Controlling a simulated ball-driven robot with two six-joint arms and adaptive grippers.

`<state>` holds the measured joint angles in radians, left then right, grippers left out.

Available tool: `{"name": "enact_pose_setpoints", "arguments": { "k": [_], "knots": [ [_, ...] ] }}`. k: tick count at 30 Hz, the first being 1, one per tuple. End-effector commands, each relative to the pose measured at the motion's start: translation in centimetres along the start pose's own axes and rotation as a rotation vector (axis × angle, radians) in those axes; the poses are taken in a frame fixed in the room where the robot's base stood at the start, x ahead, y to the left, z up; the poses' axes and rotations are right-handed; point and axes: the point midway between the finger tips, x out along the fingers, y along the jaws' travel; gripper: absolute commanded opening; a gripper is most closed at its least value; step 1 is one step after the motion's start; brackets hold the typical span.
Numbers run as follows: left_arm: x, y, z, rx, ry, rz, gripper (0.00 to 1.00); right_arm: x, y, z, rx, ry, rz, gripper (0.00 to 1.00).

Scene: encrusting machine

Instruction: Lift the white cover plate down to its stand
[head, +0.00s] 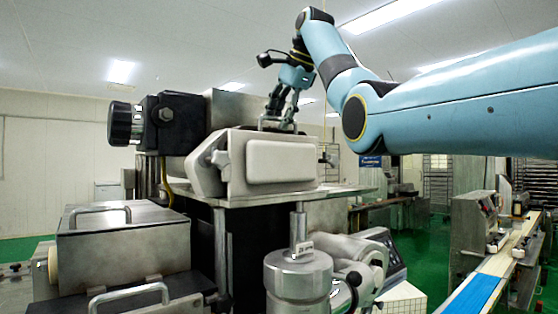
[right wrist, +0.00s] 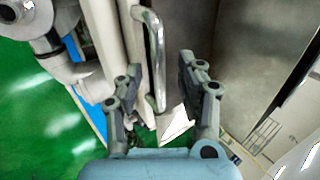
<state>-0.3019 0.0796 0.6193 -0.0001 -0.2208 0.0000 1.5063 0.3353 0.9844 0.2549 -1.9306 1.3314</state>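The white cover plate (head: 283,161) is upright on the front of the machine's grey head, with a metal handle (head: 278,125) on its top edge. My right gripper (head: 280,108) is just above that handle, pointing down. In the right wrist view my right gripper (right wrist: 158,75) is open. The handle (right wrist: 153,60) runs between its two fingers, nearer the left finger, with gaps showing on both sides. The pale edge of the plate (right wrist: 106,35) shows left of the handle. I cannot pick out the stand. My left gripper is not in view.
The machine's flat metal table (head: 340,191) is under the plate. A steel cylinder (head: 298,275) stands below in front. A lidded steel box (head: 125,240) with handles is at left. A conveyor with a blue belt (head: 472,296) is at right, over green floor.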

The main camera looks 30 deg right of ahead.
Motion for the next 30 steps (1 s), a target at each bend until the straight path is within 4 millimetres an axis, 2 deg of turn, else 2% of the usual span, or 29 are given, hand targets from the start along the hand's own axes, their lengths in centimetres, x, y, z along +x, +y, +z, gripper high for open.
{"name": "enact_pose_setpoints", "arguments": {
  "k": [4, 5, 13, 30],
  "knots": [
    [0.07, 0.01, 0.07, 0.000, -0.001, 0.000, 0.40, 0.04, 0.02, 0.02, 0.000, 0.000, 0.000, 0.38],
    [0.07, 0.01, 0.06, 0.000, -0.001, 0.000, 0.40, 0.03, 0.02, 0.01, 0.000, 0.000, 0.000, 0.36],
    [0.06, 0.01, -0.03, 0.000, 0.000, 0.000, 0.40, 0.00, 0.00, 0.02, 0.000, 0.000, 0.000, 0.00],
    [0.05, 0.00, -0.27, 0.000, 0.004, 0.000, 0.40, -0.21, -0.13, 0.02, -0.001, 0.000, -0.006, 0.00]
  ]
}}
